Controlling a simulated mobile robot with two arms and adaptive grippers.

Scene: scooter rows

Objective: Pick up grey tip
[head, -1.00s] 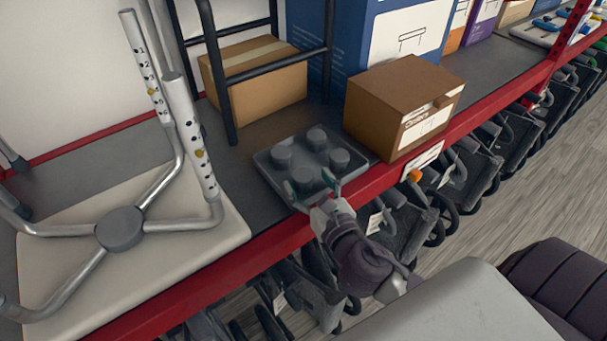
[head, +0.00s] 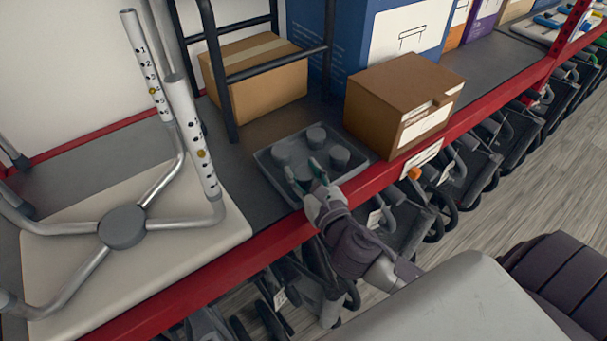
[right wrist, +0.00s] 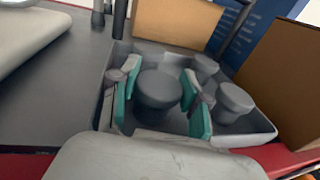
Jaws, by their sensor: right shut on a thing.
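Several grey tips stand upright in a shallow grey tray (head: 263,163) on the shelf. They look like short round knobs with wide tops. My right gripper (head: 303,173) reaches over the tray's front edge. In the right wrist view, its teal-padded fingers (right wrist: 160,103) are shut on the sides of the front grey tip (right wrist: 158,88), which is still down in the tray. In the head view the fingers partly hide this tip. Other grey tips (head: 316,136) stand behind and beside it, one to the right (head: 340,157). My left gripper is not in view.
A brown box (head: 395,95) stands close to the tray's right. Another carton (head: 262,85) is behind a black frame. An upturned stool (head: 125,228) lies at left. The red shelf edge (head: 245,255) runs in front, with folded scooters (head: 470,165) below.

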